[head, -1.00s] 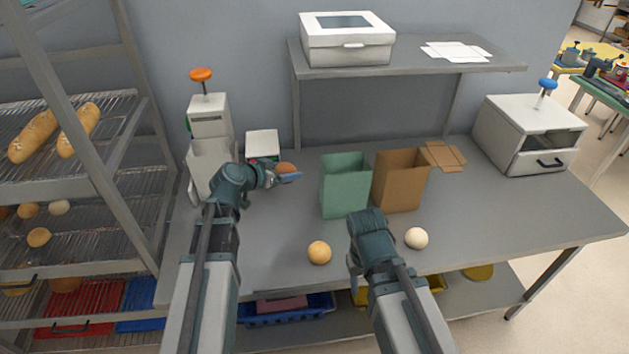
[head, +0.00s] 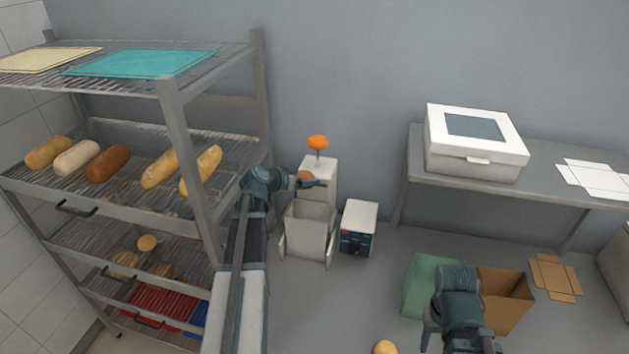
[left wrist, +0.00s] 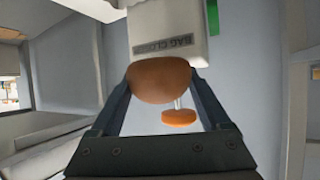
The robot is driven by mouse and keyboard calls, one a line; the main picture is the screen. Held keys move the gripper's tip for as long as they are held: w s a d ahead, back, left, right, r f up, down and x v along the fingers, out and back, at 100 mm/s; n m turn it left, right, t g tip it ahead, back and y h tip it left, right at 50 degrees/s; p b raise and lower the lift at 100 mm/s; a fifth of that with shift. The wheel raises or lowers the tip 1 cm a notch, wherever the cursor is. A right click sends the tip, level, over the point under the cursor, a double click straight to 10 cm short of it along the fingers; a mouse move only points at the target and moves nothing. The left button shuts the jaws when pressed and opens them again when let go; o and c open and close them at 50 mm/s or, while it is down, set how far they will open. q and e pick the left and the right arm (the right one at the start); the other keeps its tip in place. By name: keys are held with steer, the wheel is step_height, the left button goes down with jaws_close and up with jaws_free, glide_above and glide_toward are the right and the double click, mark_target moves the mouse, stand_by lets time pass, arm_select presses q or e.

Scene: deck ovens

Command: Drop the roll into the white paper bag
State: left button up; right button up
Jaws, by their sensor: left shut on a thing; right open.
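A brown roll (head: 305,175) is held in my left gripper (head: 314,182), which is shut on it. The roll also shows between the fingers in the left wrist view (left wrist: 160,80). The white paper bag (head: 308,234) stands open-topped on the table, in front of the bag closer (head: 320,172). In the head view, the roll is above the bag's opening, apart from it. The bag's inside is mostly hidden. My right gripper (head: 458,283) is open and empty, in front of the green and brown bags; its fingertips are hard to make out.
A small white box (head: 359,222) stands right of the white bag. A green bag (head: 422,285) and a brown bag (head: 507,300) are further right. A wire rack (head: 185,130) with breads is close on the left. The bag closer's orange knob (head: 318,142) rises behind the roll.

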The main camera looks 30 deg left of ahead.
arm_select(q)
steer(key=shift+f, duration=0.1)
step_height(320, 180, down, 6)
steer(key=b, duration=0.6)
steer(key=o, duration=1.2)
steer(key=shift+c, duration=0.2)
steer(key=p+v, duration=0.6)
steer(key=v, duration=0.8)
steer(key=shift+p, duration=0.35)
